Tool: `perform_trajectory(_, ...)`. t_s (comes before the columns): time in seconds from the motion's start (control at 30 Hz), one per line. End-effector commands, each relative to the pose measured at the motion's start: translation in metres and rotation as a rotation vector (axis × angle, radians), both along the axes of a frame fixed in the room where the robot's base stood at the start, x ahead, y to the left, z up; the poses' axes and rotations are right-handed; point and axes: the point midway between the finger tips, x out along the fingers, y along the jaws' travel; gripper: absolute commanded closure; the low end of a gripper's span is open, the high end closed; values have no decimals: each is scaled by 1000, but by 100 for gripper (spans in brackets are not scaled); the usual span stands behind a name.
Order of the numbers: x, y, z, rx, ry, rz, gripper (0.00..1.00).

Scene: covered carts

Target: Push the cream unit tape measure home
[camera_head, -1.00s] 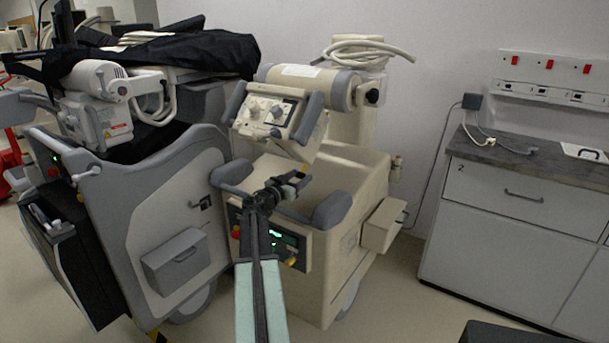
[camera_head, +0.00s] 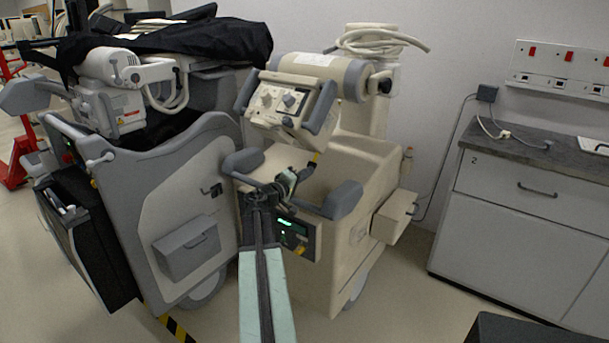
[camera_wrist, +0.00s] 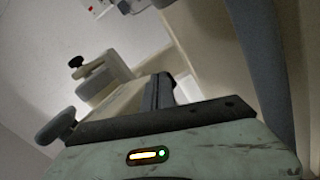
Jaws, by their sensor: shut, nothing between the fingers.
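The cream unit (camera_head: 345,240) stands in the middle of the head view, with a boxy control head (camera_head: 287,103) at its top front. A small yellow tab (camera_head: 316,158) shows below the control head's right side; it may be the tape measure, but it is too small to be sure. My gripper (camera_head: 291,174) is over the unit's front, between the two grey handle pads and below the control head. It also shows in the wrist view (camera_wrist: 165,82), shut and empty. I cannot tell its exact gap to the tab. The tab is not clear in the wrist view.
A grey and white cart (camera_head: 165,215) under black covers (camera_head: 170,45) stands close on the left. Grey pads (camera_head: 343,199) flank my arm. A cream side box (camera_head: 393,217) sticks out rightward.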

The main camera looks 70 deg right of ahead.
Motion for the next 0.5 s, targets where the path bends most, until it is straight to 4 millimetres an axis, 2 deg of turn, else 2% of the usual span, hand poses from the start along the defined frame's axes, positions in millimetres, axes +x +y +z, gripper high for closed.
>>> perform_trajectory(0.13, -6, 16, -4, 164, 518, -23, 100)
perform_trajectory(0.3, -5, 39, -12, 364, 1129, -39, 100)
perform_trajectory(0.4, -1, 55, -18, 467, 1448, -45, 100)
perform_trajectory(0.5, 5, 70, -26, 542, 1697, -46, 100)
